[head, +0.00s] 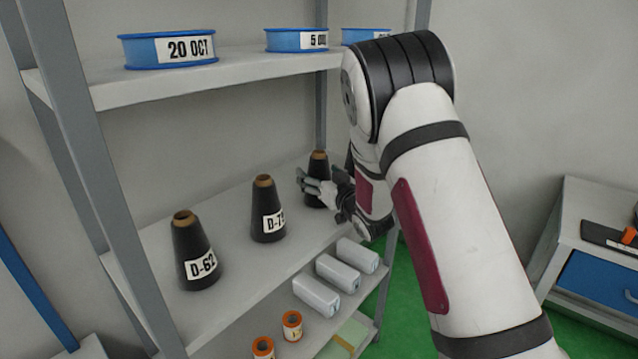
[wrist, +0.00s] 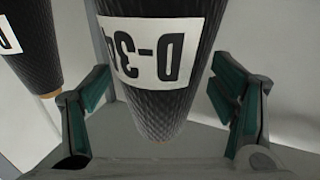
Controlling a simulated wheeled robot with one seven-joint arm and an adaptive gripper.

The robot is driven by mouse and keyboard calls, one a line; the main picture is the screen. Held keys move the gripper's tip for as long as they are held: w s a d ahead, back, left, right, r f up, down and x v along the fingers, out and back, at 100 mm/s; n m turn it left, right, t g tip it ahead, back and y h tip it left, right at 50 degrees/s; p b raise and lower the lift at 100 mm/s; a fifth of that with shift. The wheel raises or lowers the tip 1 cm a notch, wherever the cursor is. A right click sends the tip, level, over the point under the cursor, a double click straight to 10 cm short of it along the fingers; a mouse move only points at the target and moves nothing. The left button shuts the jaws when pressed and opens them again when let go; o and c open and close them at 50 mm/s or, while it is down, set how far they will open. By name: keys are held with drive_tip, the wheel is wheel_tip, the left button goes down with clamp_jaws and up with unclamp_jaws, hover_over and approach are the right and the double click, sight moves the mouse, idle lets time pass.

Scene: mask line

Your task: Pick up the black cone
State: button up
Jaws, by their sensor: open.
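Three black cones with brown tops and white labels stand upright in a row on the middle shelf. The near one reads D-62 (head: 194,262). The middle one reads D-7 and a further digit that is unclear (head: 267,222). The far black cone (head: 318,168) is partly hidden by my gripper (head: 322,188). In the wrist view, this cone (wrist: 155,110) has an upside-down label starting D-3, and it stands between the two green-padded fingers of my gripper (wrist: 162,85). The fingers are open, with a visible gap on each side of the cone. Another black cone (wrist: 35,45) shows at the left.
The middle shelf (head: 165,238) is bounded by grey posts (head: 92,150). The upper shelf (head: 240,80) above holds blue spools (head: 168,48). The lower shelf holds white boxes (head: 337,272) and orange spools (head: 292,325). A cabinet (head: 572,225) stands at right.

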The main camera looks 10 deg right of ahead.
drive_tip(key=shift+w, duration=0.15)
drive_tip(key=c, duration=1.5)
drive_tip(key=shift+r, duration=0.1)
